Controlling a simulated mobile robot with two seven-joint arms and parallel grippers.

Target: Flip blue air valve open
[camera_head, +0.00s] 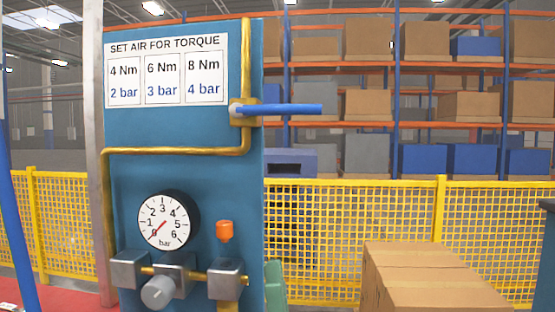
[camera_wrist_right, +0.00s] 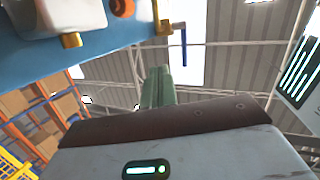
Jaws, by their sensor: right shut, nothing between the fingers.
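The blue air valve lever (camera_head: 290,109) sticks out level to the right from its brass valve body (camera_head: 240,113), across the upright brass pipe (camera_head: 246,60) on the blue panel (camera_head: 185,185). In the right wrist view the blue lever (camera_wrist_right: 184,46) shows beyond the fingertips, apart from them. My right gripper (camera_head: 274,285) shows only as green fingers at the panel's lower right edge, well below the lever. In the right wrist view its green fingers (camera_wrist_right: 158,85) are together and empty. My left gripper is in neither view.
The panel carries a torque chart (camera_head: 166,71), a pressure gauge (camera_head: 163,221) with its needle near 0, a grey knob (camera_head: 158,292) and an orange knob (camera_head: 225,231). Cardboard boxes (camera_head: 425,280) stand at the lower right. A yellow fence (camera_head: 350,225) runs behind. Space right of the lever looks clear.

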